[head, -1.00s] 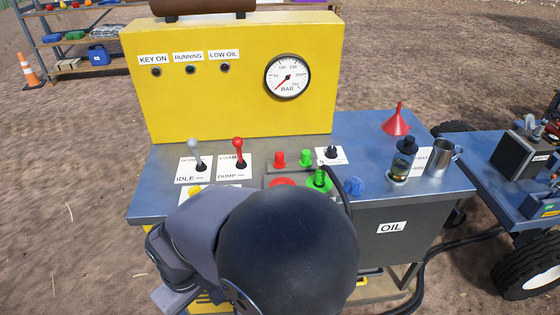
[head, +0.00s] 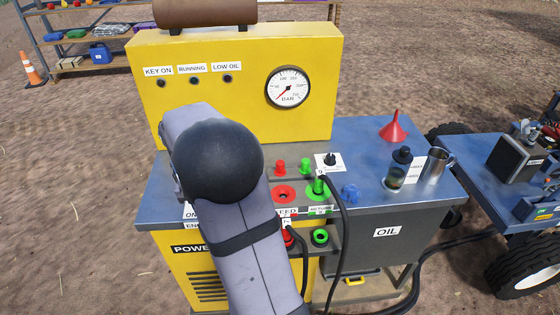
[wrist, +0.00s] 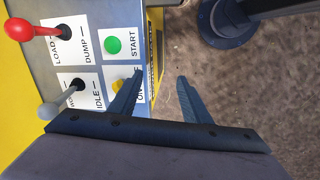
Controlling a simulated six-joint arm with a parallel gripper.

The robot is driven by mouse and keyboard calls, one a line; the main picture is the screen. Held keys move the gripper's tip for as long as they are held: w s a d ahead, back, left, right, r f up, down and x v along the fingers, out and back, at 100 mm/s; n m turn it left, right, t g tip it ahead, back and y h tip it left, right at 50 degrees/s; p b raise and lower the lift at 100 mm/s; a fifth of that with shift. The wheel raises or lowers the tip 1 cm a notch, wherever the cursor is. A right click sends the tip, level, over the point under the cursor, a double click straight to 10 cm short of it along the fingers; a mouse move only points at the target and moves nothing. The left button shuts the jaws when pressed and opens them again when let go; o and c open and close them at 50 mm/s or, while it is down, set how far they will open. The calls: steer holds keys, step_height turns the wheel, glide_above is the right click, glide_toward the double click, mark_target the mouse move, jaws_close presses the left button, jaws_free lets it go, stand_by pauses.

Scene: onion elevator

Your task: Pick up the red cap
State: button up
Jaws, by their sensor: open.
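The red cap (head: 280,168) stands upright on the console top, left of a similar green cap (head: 305,166), in the head view. It does not show in the wrist view. My gripper (wrist: 160,76) is open and empty in the wrist view, with its fingers near the console edge beside the START button. In the head view my own arm hides the gripper. The arm's dark round joint is left of the red cap, and the cap is uncovered.
A lever with a red knob (wrist: 18,29) stands near my gripper. A red funnel (head: 393,128), bottle and metal jug (head: 437,166) stand at right.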

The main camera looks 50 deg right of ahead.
steer(key=w+d+r+n+p, duration=0.2)
steer(key=w+d+r, duration=0.15)
steer(key=d, duration=0.55)
steer(key=n+g+h+p, duration=0.2)
steer(key=n+p, duration=0.1)
steer(key=n, duration=0.1)
glide_above(280, 162)
steer(key=a, duration=0.2)
steer(key=f, duration=0.2)
steer(key=shift+w+f, duration=0.25)
steer(key=shift+f, duration=0.05)
steer(key=shift+n, duration=0.3)
steer(key=shift+w+p+x, duration=0.1)
steer(key=shift+p+x, duration=0.75)
steer(key=shift+x, duration=0.9)
steer(key=shift+w+p+x, duration=0.15)
steer(key=shift+p+x, duration=0.65)
steer(key=shift+x, duration=0.95)
steer(key=shift+c, duration=0.6)
steer(key=c, duration=0.8)
